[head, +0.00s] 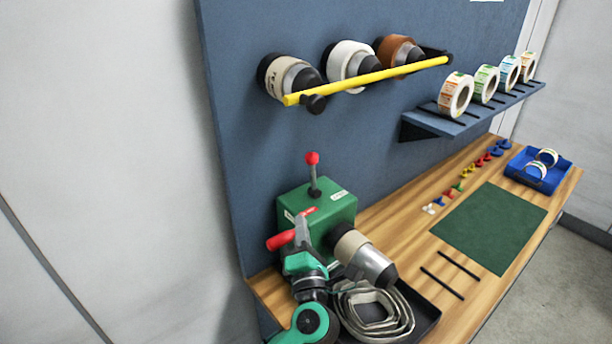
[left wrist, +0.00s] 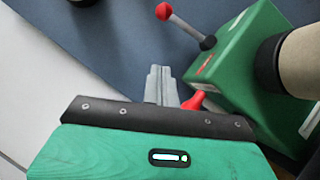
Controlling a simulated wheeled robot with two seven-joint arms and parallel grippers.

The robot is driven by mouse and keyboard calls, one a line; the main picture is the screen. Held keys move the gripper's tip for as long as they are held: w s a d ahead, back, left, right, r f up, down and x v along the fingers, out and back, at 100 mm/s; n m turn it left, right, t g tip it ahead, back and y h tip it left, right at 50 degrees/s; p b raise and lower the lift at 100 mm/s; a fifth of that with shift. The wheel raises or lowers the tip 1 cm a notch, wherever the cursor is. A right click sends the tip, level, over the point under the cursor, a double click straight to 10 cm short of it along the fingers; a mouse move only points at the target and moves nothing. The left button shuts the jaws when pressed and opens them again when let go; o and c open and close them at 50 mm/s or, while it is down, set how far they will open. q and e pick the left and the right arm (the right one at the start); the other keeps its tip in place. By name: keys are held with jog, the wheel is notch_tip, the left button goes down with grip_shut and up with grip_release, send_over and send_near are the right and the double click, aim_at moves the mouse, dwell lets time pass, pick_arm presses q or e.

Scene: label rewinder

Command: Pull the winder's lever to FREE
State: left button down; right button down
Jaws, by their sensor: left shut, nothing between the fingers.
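The green winder box (head: 330,208) stands at the back left of the bench, against the blue panel. An upright lever with a red knob (head: 312,159) rises from its top; it also shows in the left wrist view (left wrist: 164,12). A white label (head: 339,195) is on the box top, too small to read. A red handle (head: 281,241) sticks out at the box's front left. My left gripper (head: 302,222) is shut and empty, in front of the box and close to the red handle. Its fingers (left wrist: 160,86) stand beside a red part (left wrist: 193,102); contact cannot be told. My right gripper is out of view.
A roll on a metal spindle (head: 367,258) juts from the winder's right. A black tray (head: 424,309) with a loose strip coil (head: 375,312) lies below. A yellow bar (head: 370,80) with rolls hangs above. A green mat (head: 490,228) and blue tray (head: 540,169) lie further right.

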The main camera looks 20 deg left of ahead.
aim_at(313, 175)
pick_arm(q)
jog(key=shift+w+r, duration=0.1)
jog(key=p+x, duration=0.4)
jog(key=x, duration=0.6)
jog(key=shift+w+r+p, duration=0.2)
jog(key=shift+r+p, duration=0.1)
jog(key=shift+p, duration=0.05)
jog(key=shift+w+d+r+p, duration=0.2)
jog(key=shift+w+p, duration=0.05)
jog(key=shift+w, duration=0.2)
jog(key=shift+w+d+r+p, duration=0.15)
jog(key=shift+w+r+p, duration=0.1)
jog(key=shift+w, duration=0.15)
jog(key=shift+w+d+r, duration=0.15)
jog(key=shift+w+d, duration=0.1)
jog(key=shift+w, duration=0.25)
jog(key=shift+w, duration=0.15)
